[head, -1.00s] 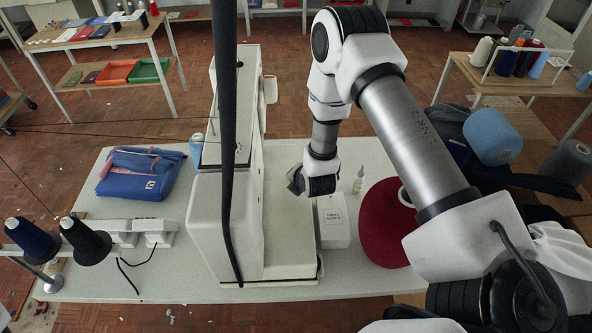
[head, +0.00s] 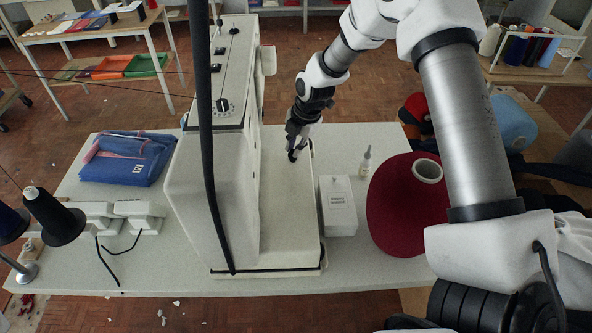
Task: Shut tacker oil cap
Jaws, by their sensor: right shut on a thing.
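The tacker (head: 212,180) is a tall white machine on the pale table, with a low flat bed (head: 288,225) on its right side. My right gripper (head: 294,153) reaches down to the far part of this bed, fingers pointing down. It is shut on a small dark thing at the bed's surface, which I take to be the oil cap. The fingers mostly cover it, so its lid position cannot be told. My left gripper is not in view.
A blue pouch (head: 126,160) and dark thread cone (head: 52,215) are left. A black upright pole (head: 205,130) crosses the tacker.

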